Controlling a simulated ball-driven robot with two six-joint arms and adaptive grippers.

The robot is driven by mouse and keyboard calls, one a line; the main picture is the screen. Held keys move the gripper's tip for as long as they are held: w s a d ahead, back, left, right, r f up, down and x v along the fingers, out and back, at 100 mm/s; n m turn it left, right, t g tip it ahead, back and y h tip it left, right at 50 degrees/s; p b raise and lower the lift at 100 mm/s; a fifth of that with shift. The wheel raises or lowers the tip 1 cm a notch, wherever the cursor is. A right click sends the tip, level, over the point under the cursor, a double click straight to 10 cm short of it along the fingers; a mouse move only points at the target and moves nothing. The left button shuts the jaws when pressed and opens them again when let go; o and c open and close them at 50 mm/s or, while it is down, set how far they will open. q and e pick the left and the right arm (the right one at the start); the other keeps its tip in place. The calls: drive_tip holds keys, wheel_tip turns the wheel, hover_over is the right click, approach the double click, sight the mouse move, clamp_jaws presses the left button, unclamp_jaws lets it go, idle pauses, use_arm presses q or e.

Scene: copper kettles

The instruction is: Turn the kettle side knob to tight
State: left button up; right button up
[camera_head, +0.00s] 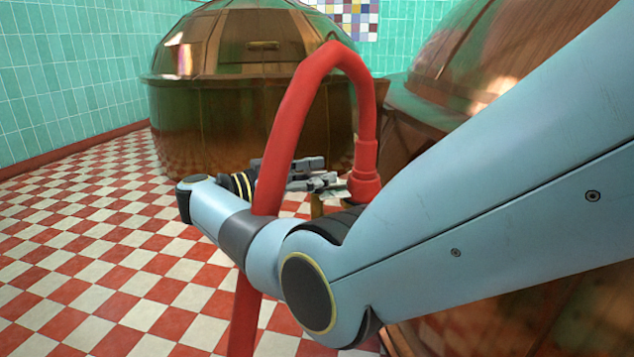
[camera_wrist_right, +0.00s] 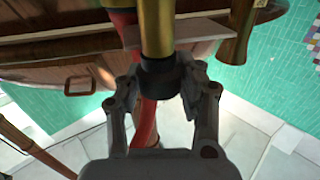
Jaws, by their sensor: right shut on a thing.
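My right gripper (camera_head: 322,182) reaches in from the right in the head view, beside the end of a red hose and close to the near copper kettle (camera_head: 455,75). In the right wrist view its fingers (camera_wrist_right: 163,84) are shut on a black knob (camera_wrist_right: 157,70), one finger on each side. The knob sits at the end of a brass stem (camera_wrist_right: 156,28). In the head view the knob is hard to make out behind the hose and my arm. Its turn position cannot be read. My left gripper is not in view.
The thick red hose (camera_head: 293,115) arches up in front of my wrist and down to its collar (camera_head: 365,173). Another copper kettle (camera_head: 240,120) stands behind. The red and white checked floor (camera_head: 105,255) is clear at left, up to the green tiled wall (camera_head: 70,75).

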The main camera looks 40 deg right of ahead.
drive_tip(key=shift+f, duration=0.1)
idle(0.3)
drive_tip(key=o, duration=1.2)
drive_tip(key=shift+a, duration=0.15)
drive_tip(key=a, duration=0.5)
drive_tip(key=w+a, duration=0.1)
drive_tip(key=a, duration=0.1)
drive_tip(key=shift+a, duration=0.15)
